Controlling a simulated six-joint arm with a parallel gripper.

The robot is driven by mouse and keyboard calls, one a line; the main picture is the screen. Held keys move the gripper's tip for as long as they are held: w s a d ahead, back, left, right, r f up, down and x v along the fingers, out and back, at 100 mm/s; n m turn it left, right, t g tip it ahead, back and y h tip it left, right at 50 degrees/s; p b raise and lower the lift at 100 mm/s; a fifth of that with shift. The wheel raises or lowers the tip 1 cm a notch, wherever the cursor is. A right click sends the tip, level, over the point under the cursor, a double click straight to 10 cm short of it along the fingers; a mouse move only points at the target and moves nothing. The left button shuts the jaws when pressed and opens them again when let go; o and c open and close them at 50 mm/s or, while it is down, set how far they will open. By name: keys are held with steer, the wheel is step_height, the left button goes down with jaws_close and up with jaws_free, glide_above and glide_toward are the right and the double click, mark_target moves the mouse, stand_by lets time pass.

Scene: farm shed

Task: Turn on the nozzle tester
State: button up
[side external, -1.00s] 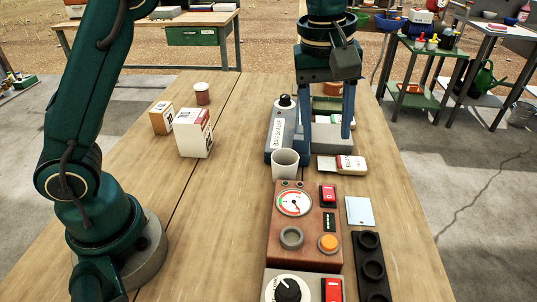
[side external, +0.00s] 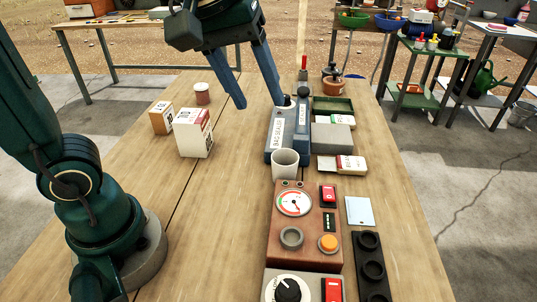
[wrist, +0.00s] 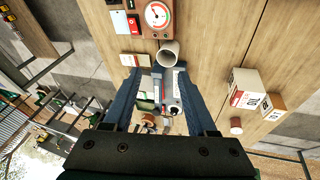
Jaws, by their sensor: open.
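A red-brown box with a round pressure gauge (side external: 305,222) stands on the bench. It carries a red rocker switch (side external: 328,195), an orange button (side external: 328,243), and a grey ring (side external: 291,237). I can read no name on it, so I cannot confirm that it is the nozzle tester. Its gauge and red switch also show at the top of the wrist view (wrist: 158,14). A second panel with a black knob (side external: 289,291) and a red switch (side external: 333,290) is at the bottom edge, partly cut off. My gripper (side external: 262,103) is open, empty and tilted, beyond the box near the bag sealer.
The blue-grey bag sealer (side external: 275,140) and a white cup (side external: 285,163) stand beyond the gauge box. A grey block (side external: 333,137), a packet (side external: 350,164) and a black three-hole rack (side external: 372,268) line the right side. Cartons (side external: 193,133) stand left; the bench between is clear.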

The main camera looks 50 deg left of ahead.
steer(key=s+a+f+m+t, duration=0.1)
steer(key=s+a+f+m, duration=0.1)
steer(key=s+f+m, duration=0.2)
steer(key=s+f, duration=0.1)
steer(key=s, duration=0.2)
steer(key=shift+s+a+m, duration=0.2)
steer(key=shift+s+m, duration=0.1)
steer(key=shift+s, duration=0.05)
steer(key=f+m, duration=0.2)
steer(key=shift+s+m, duration=0.35)
steer(key=shift+m, duration=0.05)
stand_by(0.8)
